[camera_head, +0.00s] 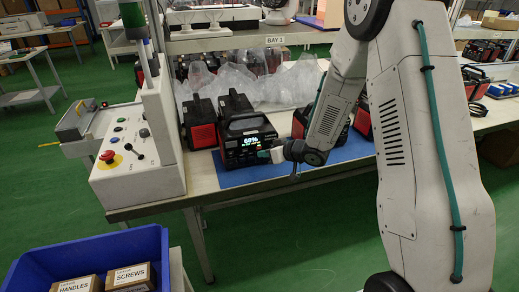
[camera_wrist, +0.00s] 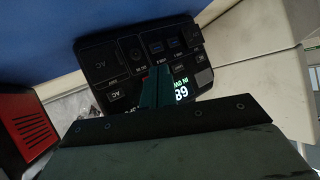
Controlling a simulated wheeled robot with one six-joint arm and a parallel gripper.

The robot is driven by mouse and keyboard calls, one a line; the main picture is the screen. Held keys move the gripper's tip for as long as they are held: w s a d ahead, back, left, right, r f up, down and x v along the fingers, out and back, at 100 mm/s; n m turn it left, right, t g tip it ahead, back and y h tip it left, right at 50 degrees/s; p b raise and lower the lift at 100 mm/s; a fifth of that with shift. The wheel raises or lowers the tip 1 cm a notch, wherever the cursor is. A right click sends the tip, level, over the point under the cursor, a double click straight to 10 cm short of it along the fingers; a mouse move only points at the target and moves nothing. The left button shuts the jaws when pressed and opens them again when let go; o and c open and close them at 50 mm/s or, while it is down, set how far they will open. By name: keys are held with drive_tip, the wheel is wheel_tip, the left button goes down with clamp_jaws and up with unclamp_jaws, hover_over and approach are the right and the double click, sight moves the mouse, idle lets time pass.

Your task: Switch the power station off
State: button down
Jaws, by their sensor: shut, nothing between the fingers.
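The black power station (camera_head: 240,112) stands on a blue mat (camera_head: 235,179) on the workbench, its front panel facing me. Its display (camera_head: 252,141) is lit, with a large percentage that looks like 68. My gripper (camera_head: 270,154) is at the right part of the front panel, beside the display. In the wrist view the panel (camera_wrist: 112,60) is upside down, with ports, labels and buttons. My shut, empty gripper fingers (camera_wrist: 155,86) point at the panel next to the lit display (camera_wrist: 182,90) and hide part of it. I cannot tell whether the fingertips touch it.
A red and black unit (camera_head: 200,124) stands close left of the power station; others are behind my arm. Clear plastic bags (camera_head: 245,85) lie behind. A control box (camera_head: 125,150) with a red button is at left. A blue crate (camera_head: 148,243) of small boxes is in front.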

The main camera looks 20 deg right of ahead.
drive_tip(key=shift+w, duration=0.1)
drive_tip(key=shift+w, duration=0.35)
drive_tip(key=shift+w, duration=0.35)
idle(0.5)
drive_tip(key=shift+s, duration=0.8)
drive_tip(key=shift+s, duration=0.1)
drive_tip(key=s, duration=0.5)
drive_tip(key=shift+s, duration=0.4)
drive_tip(key=shift+f, duration=0.1)
idle(0.3)
